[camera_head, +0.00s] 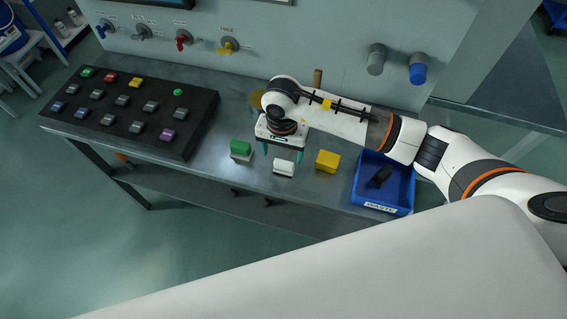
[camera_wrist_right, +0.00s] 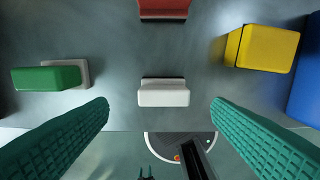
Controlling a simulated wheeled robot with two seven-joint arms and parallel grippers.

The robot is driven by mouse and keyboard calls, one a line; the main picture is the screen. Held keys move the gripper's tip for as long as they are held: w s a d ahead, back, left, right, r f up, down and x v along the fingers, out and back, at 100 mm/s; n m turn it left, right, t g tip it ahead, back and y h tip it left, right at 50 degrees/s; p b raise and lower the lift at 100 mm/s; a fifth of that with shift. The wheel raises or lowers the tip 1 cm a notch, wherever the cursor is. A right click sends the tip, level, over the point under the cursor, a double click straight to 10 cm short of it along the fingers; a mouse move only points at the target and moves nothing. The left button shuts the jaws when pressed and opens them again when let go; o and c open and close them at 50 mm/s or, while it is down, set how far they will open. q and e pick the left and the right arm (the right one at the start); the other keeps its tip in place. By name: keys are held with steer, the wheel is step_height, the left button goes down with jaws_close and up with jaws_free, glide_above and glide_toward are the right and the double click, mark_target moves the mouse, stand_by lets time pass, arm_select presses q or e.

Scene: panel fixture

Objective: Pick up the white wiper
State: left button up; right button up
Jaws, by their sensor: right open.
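The white wiper (camera_head: 284,168) is a small block near the front edge of the metal table, between a green block and a yellow block. In the right wrist view the white wiper (camera_wrist_right: 163,93) lies between the two fingers and slightly beyond their tips, with clear gaps on both sides. My right gripper (camera_head: 283,154) points down just behind and above the wiper in the head view. Its teal fingers (camera_wrist_right: 160,104) are wide apart and hold nothing. My left gripper is not in view.
A green block (camera_head: 240,149) and a yellow block (camera_head: 327,161) flank the wiper. A red block (camera_wrist_right: 164,8) shows in the wrist view. A blue bin (camera_head: 403,190) holding a dark object stands at right. A black button panel (camera_head: 130,108) fills the table's left. Knobs line the back wall.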

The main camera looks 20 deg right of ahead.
mark_target(284, 163)
steer(key=shift+s+d+f+p, duration=0.1)
steer(key=shift+s+f+p, duration=0.15)
steer(key=shift+f+p, duration=0.65)
step_height(284, 163, down, 3)
steer(key=shift+r, duration=0.2)
steer(key=shift+w+f, duration=0.1)
steer(key=shift+f, duration=0.1)
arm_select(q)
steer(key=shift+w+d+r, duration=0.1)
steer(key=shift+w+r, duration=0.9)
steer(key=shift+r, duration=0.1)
arm_select(e)
steer(key=c, duration=1)
